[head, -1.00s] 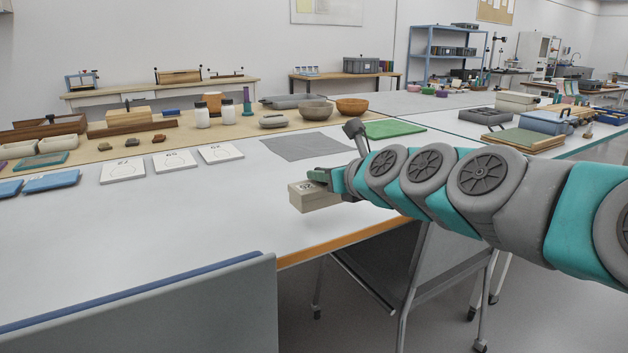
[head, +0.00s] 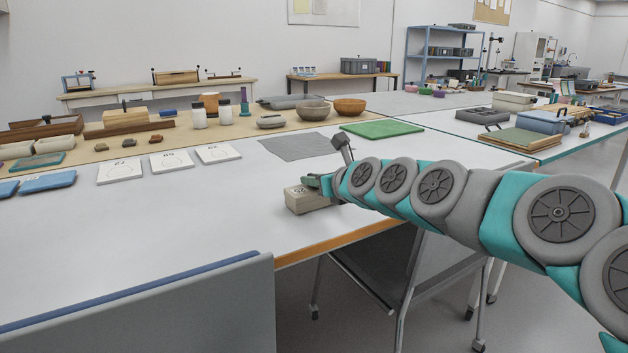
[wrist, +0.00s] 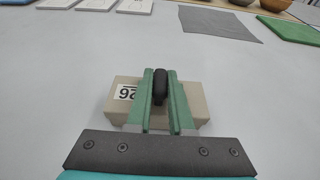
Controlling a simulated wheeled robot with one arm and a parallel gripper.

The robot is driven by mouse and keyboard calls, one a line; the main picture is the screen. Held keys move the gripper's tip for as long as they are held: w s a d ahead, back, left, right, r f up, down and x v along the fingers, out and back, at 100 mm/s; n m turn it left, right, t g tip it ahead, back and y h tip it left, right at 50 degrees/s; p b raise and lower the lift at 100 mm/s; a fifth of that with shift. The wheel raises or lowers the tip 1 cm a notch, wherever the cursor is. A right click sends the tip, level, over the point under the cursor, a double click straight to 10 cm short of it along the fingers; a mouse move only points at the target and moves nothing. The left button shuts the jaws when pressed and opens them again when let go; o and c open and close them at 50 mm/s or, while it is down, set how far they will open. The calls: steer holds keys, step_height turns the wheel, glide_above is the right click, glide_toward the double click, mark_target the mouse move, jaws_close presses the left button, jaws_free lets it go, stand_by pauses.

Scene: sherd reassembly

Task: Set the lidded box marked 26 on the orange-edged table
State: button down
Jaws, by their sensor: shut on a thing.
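The lidded box (head: 303,199) is small and beige, with a white label. In the wrist view the box (wrist: 196,102) shows its label, which reads 26 upside down. My gripper (head: 322,184) is shut on the top of the box; the green fingers (wrist: 161,88) close around a dark knob on its lid. The box is level over the orange-edged table (head: 130,235), near its front edge. It looks very low or touching the white top; I cannot tell which.
White numbered cards (head: 171,161) lie left of the box. A grey mat (head: 293,147) and a green mat (head: 382,129) lie behind it. A blue-edged grey panel (head: 150,310) stands in front at the left. The white surface around the box is clear.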

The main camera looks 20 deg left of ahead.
steer(key=c, duration=0.8)
jaws_free()
steer(key=shift+f, duration=0.1)
steer(key=shift+s+d+r, duration=0.1)
steer(key=shift+d+r, duration=0.05)
steer(key=shift+r, duration=0.05)
steer(key=v, duration=1.1)
steer(key=shift+s+d+r, duration=0.1)
steer(key=shift+s+d, duration=0.1)
steer(key=shift+d, duration=0.05)
